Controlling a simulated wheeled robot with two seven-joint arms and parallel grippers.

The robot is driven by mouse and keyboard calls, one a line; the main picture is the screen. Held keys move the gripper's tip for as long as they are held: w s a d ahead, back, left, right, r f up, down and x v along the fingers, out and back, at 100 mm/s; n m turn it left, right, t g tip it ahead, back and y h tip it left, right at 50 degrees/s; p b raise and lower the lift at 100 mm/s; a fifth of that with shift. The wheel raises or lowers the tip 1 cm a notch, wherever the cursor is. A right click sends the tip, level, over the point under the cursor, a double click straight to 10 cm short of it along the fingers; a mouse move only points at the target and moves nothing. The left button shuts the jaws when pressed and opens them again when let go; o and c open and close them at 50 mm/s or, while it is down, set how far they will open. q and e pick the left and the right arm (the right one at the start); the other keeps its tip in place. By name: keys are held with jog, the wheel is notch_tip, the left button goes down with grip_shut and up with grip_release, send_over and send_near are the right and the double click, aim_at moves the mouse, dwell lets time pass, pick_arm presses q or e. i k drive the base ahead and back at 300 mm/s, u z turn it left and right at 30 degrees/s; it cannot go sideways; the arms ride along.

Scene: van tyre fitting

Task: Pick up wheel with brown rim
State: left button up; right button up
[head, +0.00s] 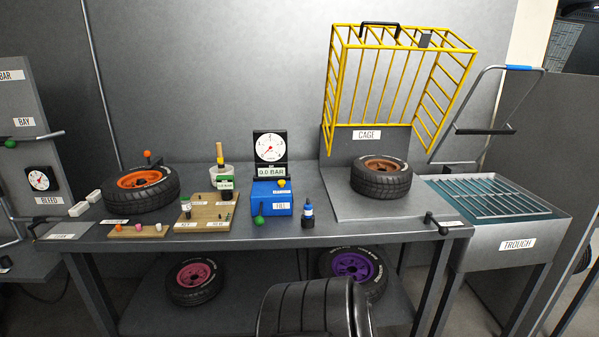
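The wheel with the brown rim (381,165) lies flat on the grey plate (350,207) at the right of the bench. Its black tyre is whole in view and its rim faces up. The yellow cage (448,92) is raised above and behind it, so the wheel's front and top are uncovered. Neither of my grippers shows in the head view.
A wheel with an orange rim (140,180) lies at the bench's left. A gauge (270,149), blue box (270,198) and small bottle (308,213) stand mid-bench. Pink-rim (195,275) and purple-rim (352,265) wheels are below. A trough (497,245) stands right.

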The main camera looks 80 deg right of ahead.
aim_at(369, 177)
jog(key=z, duration=2.45)
